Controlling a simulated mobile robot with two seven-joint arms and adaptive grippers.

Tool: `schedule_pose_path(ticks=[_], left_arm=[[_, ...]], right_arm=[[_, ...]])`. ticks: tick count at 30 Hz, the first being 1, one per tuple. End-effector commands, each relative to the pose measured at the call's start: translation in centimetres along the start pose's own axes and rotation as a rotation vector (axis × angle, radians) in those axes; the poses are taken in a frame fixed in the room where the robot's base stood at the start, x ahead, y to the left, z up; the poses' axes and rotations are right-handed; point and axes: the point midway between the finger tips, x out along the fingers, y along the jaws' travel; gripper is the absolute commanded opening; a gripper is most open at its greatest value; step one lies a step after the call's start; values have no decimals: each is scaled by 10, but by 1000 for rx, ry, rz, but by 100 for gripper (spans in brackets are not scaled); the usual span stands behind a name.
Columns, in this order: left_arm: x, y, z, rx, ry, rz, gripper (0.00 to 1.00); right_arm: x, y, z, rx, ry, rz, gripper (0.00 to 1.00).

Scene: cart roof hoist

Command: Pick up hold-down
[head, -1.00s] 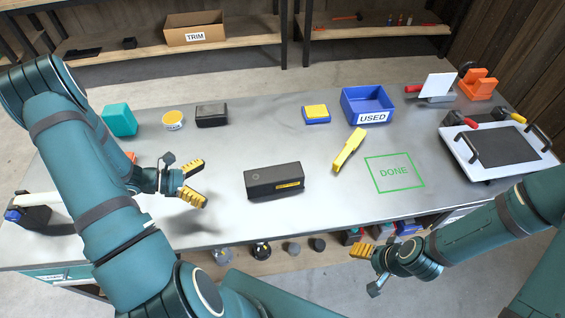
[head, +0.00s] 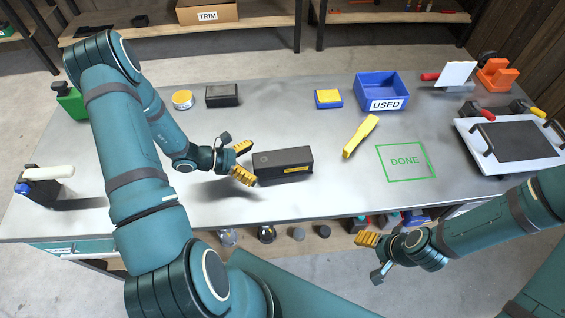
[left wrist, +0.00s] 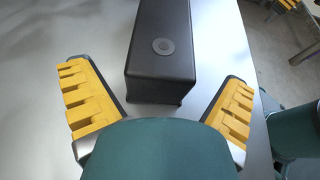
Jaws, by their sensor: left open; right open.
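A long dark block (head: 287,161) with a yellow label on its front side lies on the table near the middle; I take it to be the hold-down, though I cannot read its label. My left gripper (head: 251,163) is open at the block's left end. In the left wrist view the block (left wrist: 162,60) lies between and ahead of the spread yellow fingers (left wrist: 157,78), with a round disc on its top. A gap shows on each side. My right gripper (head: 367,240) is open and empty, off the table's front edge.
A yellow tool (head: 360,136) and the green DONE outline (head: 404,161) lie right of the block. Behind are a blue USED bin (head: 382,88), a yellow-topped blue block (head: 328,98) and a black box (head: 222,95). A white board (head: 510,145) with handles is at right.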

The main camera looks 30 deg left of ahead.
Motion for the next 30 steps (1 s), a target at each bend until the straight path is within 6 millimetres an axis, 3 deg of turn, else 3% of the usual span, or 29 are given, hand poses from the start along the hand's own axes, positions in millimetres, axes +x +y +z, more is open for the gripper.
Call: schedule_pose_path(ticks=[4, 12, 13, 18, 19, 30], left_arm=[[17, 0, -1, 0, 0, -1, 100], [20, 0, 0, 0, 1, 2, 100], [20, 0, 0, 0, 1, 1, 96], [20, 0, 0, 0, 1, 1, 37], [20, 0, 0, 0, 1, 1, 29], [20, 0, 1, 1, 0, 1, 26]], right_arm=[[2, 1, 1, -1, -2, 0, 68], [2, 1, 1, -1, -2, 0, 68], [2, 1, 1, -1, -2, 0, 68], [2, 1, 1, -1, -2, 0, 68], [2, 1, 1, -1, -2, 0, 68], [2, 1, 1, 0, -2, 0, 68]])
